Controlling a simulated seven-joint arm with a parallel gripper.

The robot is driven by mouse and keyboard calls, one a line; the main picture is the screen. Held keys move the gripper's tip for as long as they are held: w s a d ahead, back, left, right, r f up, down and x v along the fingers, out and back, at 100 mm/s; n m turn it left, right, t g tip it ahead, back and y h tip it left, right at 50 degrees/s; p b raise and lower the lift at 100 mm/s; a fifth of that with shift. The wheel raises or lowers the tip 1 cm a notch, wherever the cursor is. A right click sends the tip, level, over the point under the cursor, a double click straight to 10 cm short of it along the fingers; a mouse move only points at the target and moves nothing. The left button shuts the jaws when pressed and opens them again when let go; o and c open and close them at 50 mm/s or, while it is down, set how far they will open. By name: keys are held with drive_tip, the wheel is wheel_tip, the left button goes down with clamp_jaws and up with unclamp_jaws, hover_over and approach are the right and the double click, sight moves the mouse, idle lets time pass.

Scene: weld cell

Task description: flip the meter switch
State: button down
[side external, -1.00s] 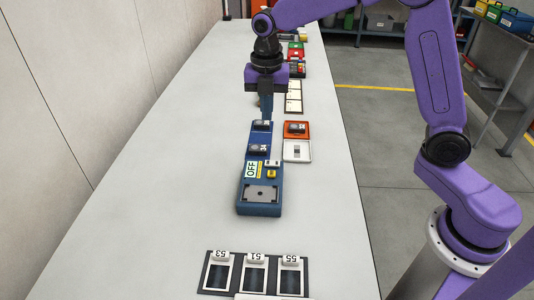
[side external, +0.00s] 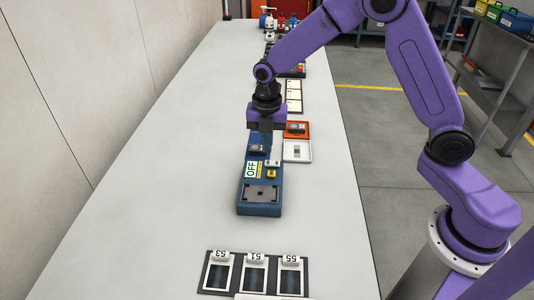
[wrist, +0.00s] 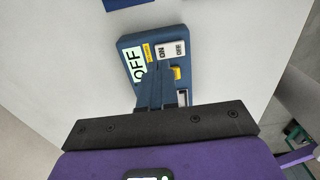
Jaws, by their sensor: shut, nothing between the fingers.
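The blue meter (side external: 278,195) lies on the table, with a grey plate at its near end. Its display (side external: 250,171) reads OFF. The yellow switch (side external: 271,174) sits to the right of the display, by a small white plate. My gripper (side external: 266,150) is shut and empty, pointing down over the far part of the meter. In the wrist view its fingers (wrist: 152,75) overlap the meter's face. I cannot tell whether they touch it.
An orange tray (side external: 297,128) and a white tray (side external: 298,151) stand right of the meter. Dark numbered panels (side external: 254,273) lie at the near end. Several small items stand at the far end. The table's left side is clear.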

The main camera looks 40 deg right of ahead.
sight(268, 163)
drive_tip(key=shift+f, duration=2.05)
drive_tip(key=shift+f, duration=0.15)
drive_tip(key=shift+s+d, duration=0.1)
drive_tip(key=shift+s+d+r, duration=0.3)
drive_tip(key=shift+s+d, duration=0.1)
wheel_tip(268, 163, up, 14)
drive_tip(key=w+a, duration=0.1)
drive_tip(key=shift+w+a, duration=0.15)
drive_tip(key=shift+a, duration=0.05)
